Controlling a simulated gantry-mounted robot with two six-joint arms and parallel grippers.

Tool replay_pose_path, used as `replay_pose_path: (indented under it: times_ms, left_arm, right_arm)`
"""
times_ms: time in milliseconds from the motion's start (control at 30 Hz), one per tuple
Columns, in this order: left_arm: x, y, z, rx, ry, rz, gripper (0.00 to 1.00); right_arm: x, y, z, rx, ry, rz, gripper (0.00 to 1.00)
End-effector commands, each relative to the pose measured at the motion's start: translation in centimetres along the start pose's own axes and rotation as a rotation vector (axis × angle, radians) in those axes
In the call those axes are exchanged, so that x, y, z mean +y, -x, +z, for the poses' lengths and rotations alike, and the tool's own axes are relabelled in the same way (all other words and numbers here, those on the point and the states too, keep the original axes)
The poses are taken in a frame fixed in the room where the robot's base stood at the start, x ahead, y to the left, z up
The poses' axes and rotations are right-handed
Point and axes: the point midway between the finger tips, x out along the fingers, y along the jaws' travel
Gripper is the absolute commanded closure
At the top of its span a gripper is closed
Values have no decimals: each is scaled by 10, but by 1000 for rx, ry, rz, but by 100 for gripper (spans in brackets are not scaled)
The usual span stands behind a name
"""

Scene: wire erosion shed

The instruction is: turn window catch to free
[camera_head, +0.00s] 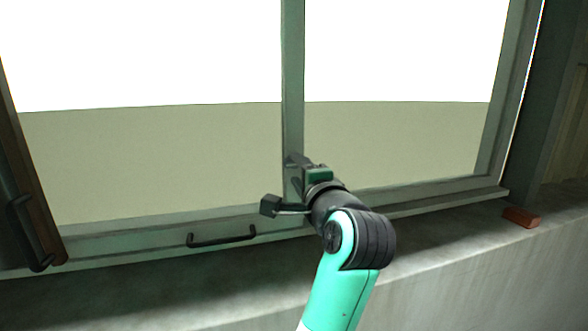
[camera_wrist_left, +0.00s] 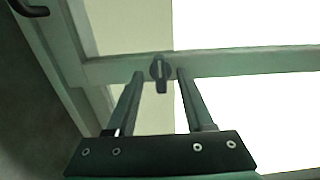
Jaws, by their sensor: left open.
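The window catch (camera_wrist_left: 159,72) is a small dark round knob with a short lever, mounted on the green window post (camera_head: 292,60). In the left wrist view its lever points towards my gripper's palm, crosswise to the post. My left gripper (camera_wrist_left: 160,77) is open, with one finger on each side of the catch. The fingertips reach close to the post, and I see gaps between them and the catch; I cannot tell whether they touch the post. In the head view the left gripper (camera_head: 297,174) is at the post's lower part and largely hides the catch. My right gripper is not in view.
A dark pull handle (camera_head: 222,238) is on the lower window rail, left of my arm. A reddish block (camera_head: 521,217) lies on the concrete sill (camera_head: 440,233) at the right. A brown upright piece (camera_head: 32,190) with a dark handle stands at the left edge.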

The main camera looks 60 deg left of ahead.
Motion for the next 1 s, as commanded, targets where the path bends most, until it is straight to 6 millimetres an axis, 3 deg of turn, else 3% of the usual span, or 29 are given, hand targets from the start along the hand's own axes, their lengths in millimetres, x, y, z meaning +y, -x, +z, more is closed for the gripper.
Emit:
replay_pose_path:
  times_ms: [200,400,1000]
  left_arm:
    - [1,54,-1,5,1,0,48]
    - [1,82,0,2,1,1,48]
    - [0,85,0,-1,0,0,48]
  right_arm:
    - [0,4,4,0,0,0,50]
    - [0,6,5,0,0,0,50]
    - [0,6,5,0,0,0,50]
